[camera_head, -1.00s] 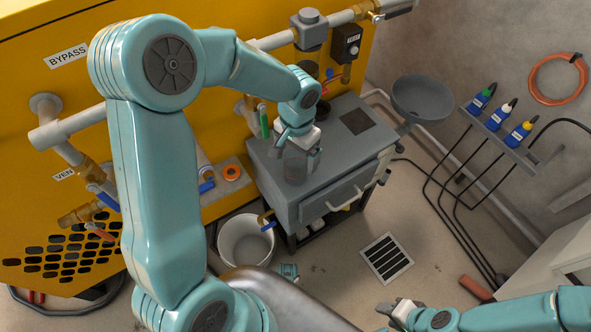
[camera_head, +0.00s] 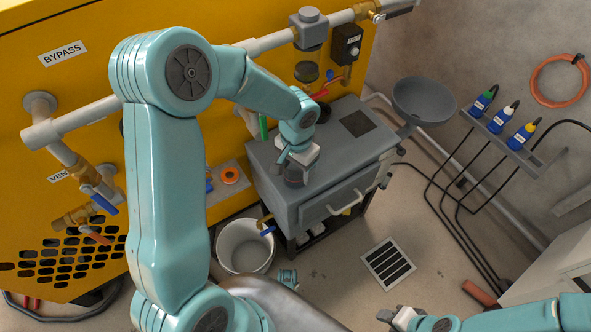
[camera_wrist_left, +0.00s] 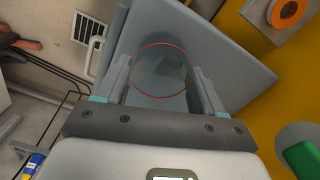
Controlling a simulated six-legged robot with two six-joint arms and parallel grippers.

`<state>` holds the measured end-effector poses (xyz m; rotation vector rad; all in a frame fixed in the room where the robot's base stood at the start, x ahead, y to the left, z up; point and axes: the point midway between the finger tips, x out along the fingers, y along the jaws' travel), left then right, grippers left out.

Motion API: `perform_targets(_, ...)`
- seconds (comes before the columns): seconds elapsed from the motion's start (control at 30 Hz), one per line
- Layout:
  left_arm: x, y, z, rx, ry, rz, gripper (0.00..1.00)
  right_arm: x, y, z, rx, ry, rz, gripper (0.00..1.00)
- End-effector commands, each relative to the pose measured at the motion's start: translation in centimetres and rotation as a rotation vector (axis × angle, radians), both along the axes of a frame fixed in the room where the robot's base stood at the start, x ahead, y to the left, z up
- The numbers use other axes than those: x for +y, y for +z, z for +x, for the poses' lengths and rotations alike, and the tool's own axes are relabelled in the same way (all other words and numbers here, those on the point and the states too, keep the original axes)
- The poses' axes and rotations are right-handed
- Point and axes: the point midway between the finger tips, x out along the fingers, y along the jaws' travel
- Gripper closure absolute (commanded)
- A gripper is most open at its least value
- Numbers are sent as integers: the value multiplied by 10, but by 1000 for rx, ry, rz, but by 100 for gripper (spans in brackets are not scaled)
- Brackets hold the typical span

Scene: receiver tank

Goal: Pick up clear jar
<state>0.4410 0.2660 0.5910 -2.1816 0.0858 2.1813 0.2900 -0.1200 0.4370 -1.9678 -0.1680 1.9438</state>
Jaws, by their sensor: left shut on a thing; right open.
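The clear jar (camera_head: 294,176) stands near the front left of the grey cabinet's top (camera_head: 335,160), mostly hidden by my left gripper. My left gripper (camera_head: 295,166) points down from above and is shut on the jar, a finger on each side. In the left wrist view the see-through jar (camera_wrist_left: 160,76), with a thin red line around it, fills the space between the two fingers of the left gripper (camera_wrist_left: 160,85). I cannot tell whether its base touches the cabinet. My right gripper (camera_head: 390,314) is open and empty at the lower right, over the floor.
A yellow machine with pipes and valves (camera_head: 95,190) stands behind and left of the cabinet. A white bucket (camera_head: 245,245) sits on the floor left of it. A grey bowl (camera_head: 424,98) and blue bottles (camera_head: 500,119) are to the right. A drain grate (camera_head: 388,263) lies in front.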

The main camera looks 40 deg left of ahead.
Motion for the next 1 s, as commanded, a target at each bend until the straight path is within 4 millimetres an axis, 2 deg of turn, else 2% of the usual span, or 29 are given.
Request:
perform_targets(0.17,0,8,1,-2,0,1,63,0,3,0,0,0,0,57)
perform_targets(0.27,0,26,1,-4,1,1,63,0,10,0,0,0,0,57)
perform_targets(0.7,0,156,1,-5,-1,0,63,0,48,0,0,0,0,57)
perform_targets(0.83,0,181,1,-4,0,0,63,0,54,0,0,0,0,57)
perform_targets(1.0,-5,199,4,-2,3,0,63,0,57,0,0,0,0,57)
